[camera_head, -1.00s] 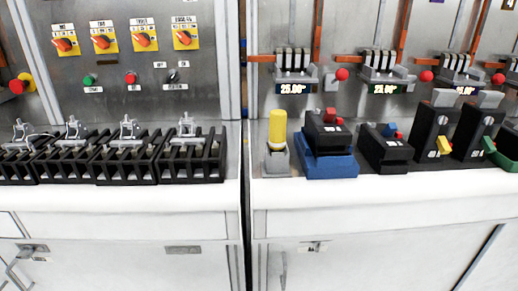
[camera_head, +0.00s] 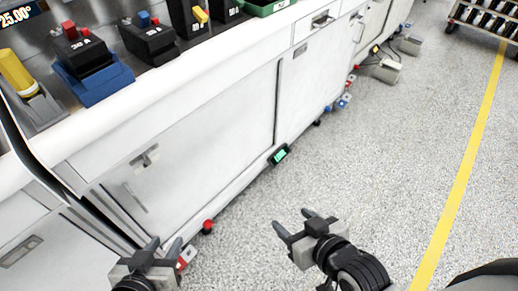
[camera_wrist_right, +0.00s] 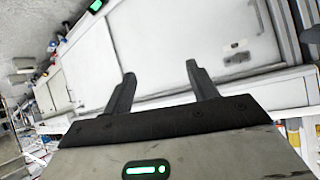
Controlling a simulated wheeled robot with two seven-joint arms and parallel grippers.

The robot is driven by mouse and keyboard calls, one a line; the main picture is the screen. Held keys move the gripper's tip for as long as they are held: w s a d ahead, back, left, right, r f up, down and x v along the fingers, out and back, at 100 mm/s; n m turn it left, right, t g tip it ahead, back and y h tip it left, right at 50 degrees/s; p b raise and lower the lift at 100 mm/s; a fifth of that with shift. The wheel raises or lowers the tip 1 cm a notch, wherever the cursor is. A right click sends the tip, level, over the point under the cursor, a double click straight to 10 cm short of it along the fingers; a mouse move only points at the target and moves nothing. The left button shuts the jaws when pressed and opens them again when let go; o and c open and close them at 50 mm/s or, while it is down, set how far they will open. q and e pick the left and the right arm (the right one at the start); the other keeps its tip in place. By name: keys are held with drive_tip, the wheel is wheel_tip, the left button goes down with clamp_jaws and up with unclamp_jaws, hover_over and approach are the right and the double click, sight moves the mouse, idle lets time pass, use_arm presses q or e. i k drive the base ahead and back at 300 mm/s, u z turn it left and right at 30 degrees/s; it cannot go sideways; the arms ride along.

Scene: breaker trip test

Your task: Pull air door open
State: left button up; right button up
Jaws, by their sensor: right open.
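White cabinet doors line the front of the bench. The nearest door (camera_head: 200,140) is shut and has a small metal latch (camera_head: 145,157) and a pull bar below it. The latch and door also show in the right wrist view, with the latch plate (camera_wrist_right: 237,55) right of my fingers. No label tells which door is the air door. My left gripper (camera_head: 163,245) is open and empty, low in front of the cabinet's left part. My right gripper (camera_head: 293,220) is open and empty over the floor, to the right of the left one and apart from the doors.
Breaker units, one on a blue base (camera_head: 95,85), and a yellow cylinder (camera_head: 17,72) stand on the bench top. A green-screened device (camera_head: 278,154) and a red knob (camera_head: 207,226) are at the cabinet foot. The grey floor (camera_head: 390,160) to the right is open, with a yellow line.

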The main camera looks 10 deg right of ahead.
sight(191, 166)
drive_tip(key=z, duration=0.95)
drive_tip(key=k, duration=1.1)
drive_tip(key=u, duration=1.5)
drive_tip(key=i, duration=0.95)
